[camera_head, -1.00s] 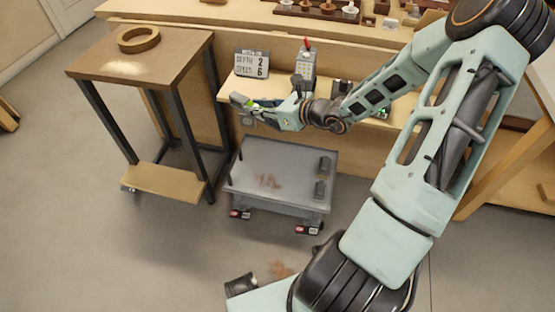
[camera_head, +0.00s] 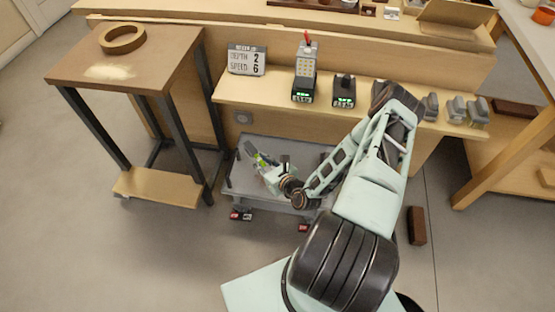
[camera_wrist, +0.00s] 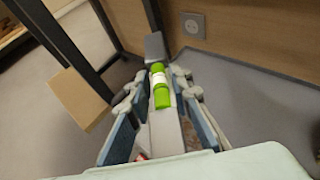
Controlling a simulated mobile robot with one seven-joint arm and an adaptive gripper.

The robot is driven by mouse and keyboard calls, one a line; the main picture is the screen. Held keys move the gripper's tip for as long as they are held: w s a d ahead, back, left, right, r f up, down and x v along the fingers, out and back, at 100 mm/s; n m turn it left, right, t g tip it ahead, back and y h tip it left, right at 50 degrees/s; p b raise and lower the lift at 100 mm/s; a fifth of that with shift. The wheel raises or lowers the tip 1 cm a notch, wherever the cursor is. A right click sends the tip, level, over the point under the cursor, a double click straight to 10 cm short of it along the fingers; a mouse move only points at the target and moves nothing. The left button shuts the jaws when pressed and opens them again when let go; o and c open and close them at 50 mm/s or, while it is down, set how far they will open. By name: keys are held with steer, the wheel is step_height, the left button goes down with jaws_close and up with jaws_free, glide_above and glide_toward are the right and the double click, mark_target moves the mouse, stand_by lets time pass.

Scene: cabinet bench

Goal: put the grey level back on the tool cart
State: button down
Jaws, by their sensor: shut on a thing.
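The grey level (camera_head: 251,149) has a bright green vial section, which shows clearly in the wrist view (camera_wrist: 161,90). My gripper (camera_head: 264,165) is shut on the level, with its fingers on either side of it in the wrist view (camera_wrist: 163,112). The grey tool cart (camera_head: 240,186) stands low in front of the bench. In the head view my gripper and the level are over the cart's top, towards its left part. I cannot tell whether the level touches the cart. My arm hides much of the cart's right side.
A wooden-topped stand (camera_head: 150,55) with a ring (camera_head: 122,39) is left of the cart. The bench shelf (camera_head: 275,97) behind holds a sign (camera_head: 246,60), chargers (camera_head: 344,91) and several grey tools. A brown block (camera_head: 416,225) lies on the floor at right.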

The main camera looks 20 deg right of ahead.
steer(key=shift+s+f, duration=0.1)
steer(key=shift+f, duration=0.4)
steer(key=w+d+f+b, duration=0.2)
steer(key=d+f, duration=0.1)
steer(key=w+d+f+b, duration=0.2)
steer(key=w+d+f, duration=0.1)
steer(key=d, duration=0.1)
steer(key=w+d+f+b, duration=0.2)
steer(key=d+f, duration=0.1)
steer(key=shift+w+d+b, duration=0.3)
steer(key=shift+b, duration=0.05)
steer(key=shift+w+d+f, duration=0.1)
steer(key=shift+d+f, duration=0.05)
steer(key=shift+f, duration=0.15)
steer(key=shift+w+d+f+b, duration=0.1)
steer(key=shift+f+b, duration=0.35)
steer(key=shift+f, duration=0.4)
steer(key=shift+w+d+f+b, duration=0.1)
steer(key=shift+f+b, duration=0.35)
steer(key=shift+f, duration=0.4)
steer(key=shift+f, duration=0.1)
steer(key=shift+f, duration=0.15)
steer(key=c, duration=1.7)
jaws_free()
steer(key=shift+c, duration=0.2)
